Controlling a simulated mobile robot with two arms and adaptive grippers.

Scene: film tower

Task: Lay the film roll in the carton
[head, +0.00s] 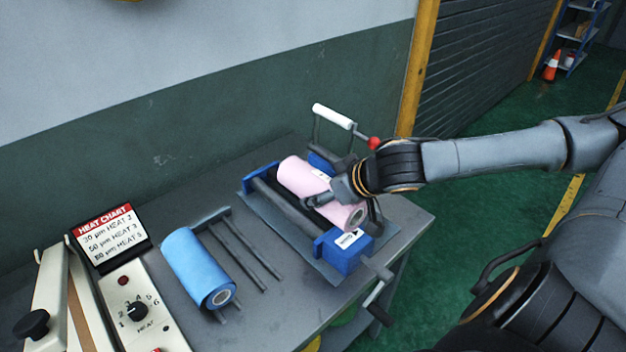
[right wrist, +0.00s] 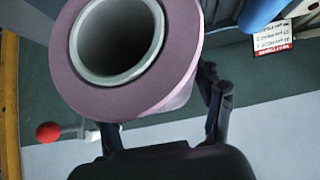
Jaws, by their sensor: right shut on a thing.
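A pink film roll (head: 300,179) lies over the blue-ended roller stand (head: 343,253) on the grey table. My right gripper (head: 350,203) reaches in from the right and is shut on the pink roll near its front end. In the right wrist view the roll's open grey core (right wrist: 118,38) faces the camera, with a dark finger at each side of the roll. I cannot tell whether the roll still touches the stand. A blue film roll (head: 198,266) lies on a rack to the left. No carton can be made out. My left gripper is not in view.
A white-handled lever with a red knob (head: 374,143) stands close behind my right gripper. A heat chart (head: 105,235) and control panel (head: 140,310) are at the left. A crank handle (head: 378,304) juts past the table's front edge. Green floor lies to the right.

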